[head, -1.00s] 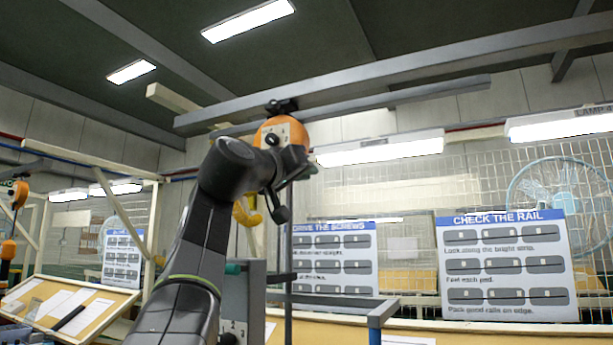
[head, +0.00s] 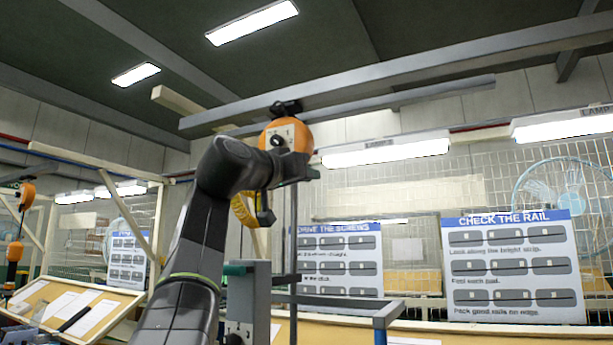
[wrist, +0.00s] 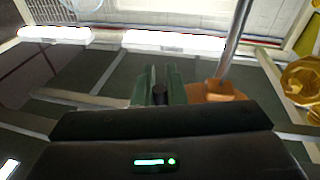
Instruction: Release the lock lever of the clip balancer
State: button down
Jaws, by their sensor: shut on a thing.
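The clip balancer (head: 299,133) is an orange round housing with a pale plate, hung from the overhead rail. My gripper is at its lower front; its fingertips are hard to make out in the head view. In the wrist view my gripper (wrist: 159,90) has its green fingers closed around a short dark peg, which looks like the end of the lock lever (wrist: 160,96). Most of the lever is hidden by my gripper and wrist. An orange part (wrist: 216,92), seemingly of the balancer, sits just right of the fingers, beside a metal rod.
A grey overhead beam (head: 400,78) runs above the balancer. A yellow coiled part (head: 242,210) hangs close below my wrist; it also shows at right in the wrist view (wrist: 303,80). A grey post and frame (head: 262,300) stand below. Instruction boards (head: 514,265) stand behind.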

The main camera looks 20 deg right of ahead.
jog(key=c, duration=1.5)
grip_release()
jog(key=b+v, duration=0.3)
jog(key=v, duration=1.1)
jog(key=shift+w+d, duration=0.15)
jog(key=p+x, duration=0.3)
jog(key=x, duration=1)
jog(key=shift+d, duration=0.3)
jog(key=shift+a, duration=0.1)
